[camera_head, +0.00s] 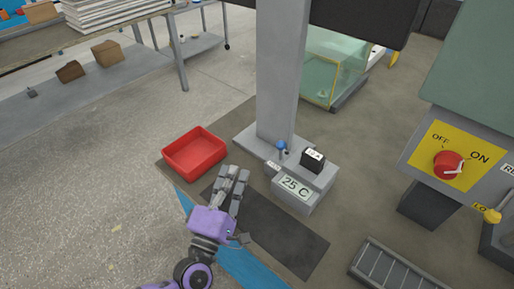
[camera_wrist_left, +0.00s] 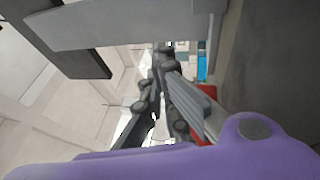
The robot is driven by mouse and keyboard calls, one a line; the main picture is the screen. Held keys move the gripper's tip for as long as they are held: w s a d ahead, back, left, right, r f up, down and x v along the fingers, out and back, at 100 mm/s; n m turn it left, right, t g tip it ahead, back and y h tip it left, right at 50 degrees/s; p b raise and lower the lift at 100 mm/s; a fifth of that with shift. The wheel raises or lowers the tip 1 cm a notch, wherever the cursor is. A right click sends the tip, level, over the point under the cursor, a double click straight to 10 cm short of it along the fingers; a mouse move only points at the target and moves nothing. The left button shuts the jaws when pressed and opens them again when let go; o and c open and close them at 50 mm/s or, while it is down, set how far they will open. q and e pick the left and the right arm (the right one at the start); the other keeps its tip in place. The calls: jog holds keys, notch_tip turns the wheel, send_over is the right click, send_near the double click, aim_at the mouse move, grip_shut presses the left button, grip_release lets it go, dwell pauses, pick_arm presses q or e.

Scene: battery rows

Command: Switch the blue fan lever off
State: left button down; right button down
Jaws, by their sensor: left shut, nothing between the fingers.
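The blue fan lever (camera_head: 281,145) is a small blue knob on a short stem. It stands on the grey box at the foot of a grey column, behind the "25 C" display (camera_head: 296,187). My left gripper (camera_head: 239,172), with a purple wrist, is in front of and to the left of the lever, apart from it in the picture. It is shut with nothing in it. In the left wrist view its dark fingers (camera_wrist_left: 163,85) fill the middle, and the lever cannot be made out there. My right gripper is not in view.
A red bin (camera_head: 195,151) stands left of the column (camera_head: 279,80). A black block labelled "10 A" (camera_head: 313,160) sits right of the lever. A dark mat (camera_head: 285,239) lies in front. At the right is a yellow panel with a red OFF/ON knob (camera_head: 448,165).

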aim_at(281, 151)
pick_arm(q)
jog(key=p+x, duration=0.1)
jog(key=x, duration=0.6)
jog(key=shift+w+d+r, duration=0.1)
jog(key=shift+w+r, duration=0.05)
jog(key=shift+w, duration=0.15)
jog(key=shift+d+r, duration=0.15)
jog(key=shift+d, duration=1.1)
jog(key=shift+s+d+p, duration=0.15)
jog(key=shift+d+p, duration=0.2)
jog(key=shift+d, duration=0.35)
jog(key=shift+d+r+g+p, duration=0.1)
jog(key=shift+r+g+p, duration=0.2)
jog(key=shift+p, duration=0.85)
